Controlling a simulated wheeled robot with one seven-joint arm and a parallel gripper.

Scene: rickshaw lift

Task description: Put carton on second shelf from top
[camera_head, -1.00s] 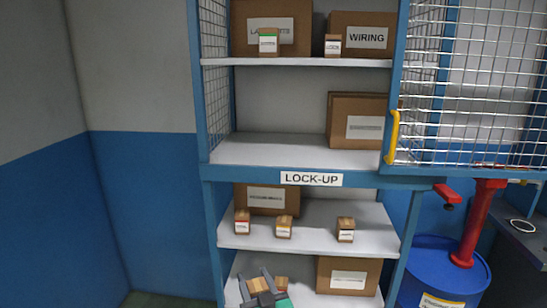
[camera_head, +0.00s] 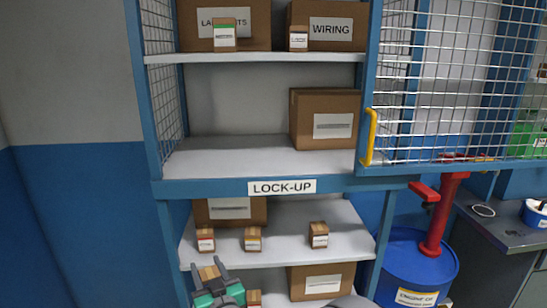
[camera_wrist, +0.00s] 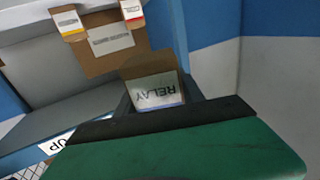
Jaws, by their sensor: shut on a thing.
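My gripper (camera_head: 208,277) is shut on a small brown carton (camera_head: 209,272), low in front of the left side of the rack. In the wrist view the carton (camera_wrist: 157,92) stands between my fingers, with a white label reading RELAY and a blue stripe. The second shelf from top (camera_head: 225,158), among the shelves in view, is above the LOCK-UP sign (camera_head: 282,187). Its left and middle are bare. A large carton (camera_head: 330,120) stands at its right. My gripper is below this shelf's level.
The top shelf (camera_head: 250,57) and the third shelf (camera_head: 285,255) hold large and small cartons. An open mesh door (camera_head: 450,80) with a yellow handle (camera_head: 368,137) is at the right. A blue drum (camera_head: 415,265) stands beside the rack. Blue posts edge the rack.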

